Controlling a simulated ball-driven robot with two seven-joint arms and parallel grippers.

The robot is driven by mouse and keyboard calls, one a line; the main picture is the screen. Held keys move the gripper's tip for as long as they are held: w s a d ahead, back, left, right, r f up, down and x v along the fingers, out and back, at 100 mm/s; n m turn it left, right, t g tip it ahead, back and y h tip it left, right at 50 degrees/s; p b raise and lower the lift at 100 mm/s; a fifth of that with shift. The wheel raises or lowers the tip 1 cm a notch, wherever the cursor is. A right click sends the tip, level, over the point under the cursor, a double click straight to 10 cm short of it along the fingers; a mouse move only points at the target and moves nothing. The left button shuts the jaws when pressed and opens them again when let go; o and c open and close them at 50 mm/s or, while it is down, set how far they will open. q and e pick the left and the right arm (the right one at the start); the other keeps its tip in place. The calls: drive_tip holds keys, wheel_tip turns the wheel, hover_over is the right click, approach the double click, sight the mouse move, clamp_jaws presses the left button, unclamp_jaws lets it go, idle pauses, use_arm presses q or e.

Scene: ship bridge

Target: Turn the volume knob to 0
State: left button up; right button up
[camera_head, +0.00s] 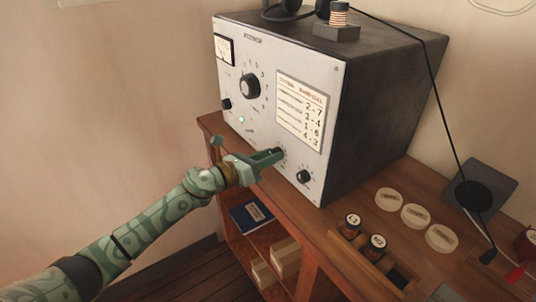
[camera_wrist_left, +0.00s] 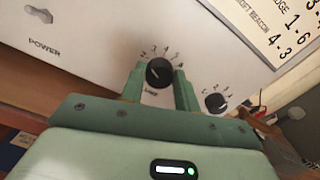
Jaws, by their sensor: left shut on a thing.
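My left gripper (camera_head: 270,157) reaches the lower front of the grey radio set (camera_head: 265,65). It is shut on a small black knob (camera_wrist_left: 159,72), with one green finger on each side of it in the wrist view. Numbers form an arc above this knob, and its label below is too small to read. A light pointer line on it seems to point to the upper left. A second small black knob (camera_head: 304,176) sits to its right, and it also shows in the wrist view (camera_wrist_left: 216,103). My right gripper is not in view.
A larger dial (camera_head: 250,87) and a printed card (camera_head: 301,110) are on the panel above. A blue book (camera_head: 252,216) lies on the shelf below.

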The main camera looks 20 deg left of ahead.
use_arm(q)
drive_tip(key=n+p, duration=0.1)
drive_tip(key=n, duration=0.2)
drive_tip(key=shift+r+n, duration=0.1)
drive_tip(key=shift+n, duration=0.3)
drive_tip(key=n+p, duration=0.2)
drive_tip(key=n, duration=0.1)
drive_tip(key=shift+a+n, duration=0.1)
drive_tip(key=shift+n, duration=0.2)
drive_tip(key=n+p, duration=0.2)
drive_tip(key=n, duration=0.2)
drive_tip(key=shift+f+n+p, duration=0.25)
drive_tip(key=shift+n+p, duration=0.25)
drive_tip(key=shift+n, duration=0.8)
drive_tip(key=o, duration=0.9)
drive_tip(key=shift+o, duration=0.2)
drive_tip(key=shift+a, duration=0.1)
drive_tip(key=p+v, duration=0.1)
drive_tip(key=v, duration=1.5)
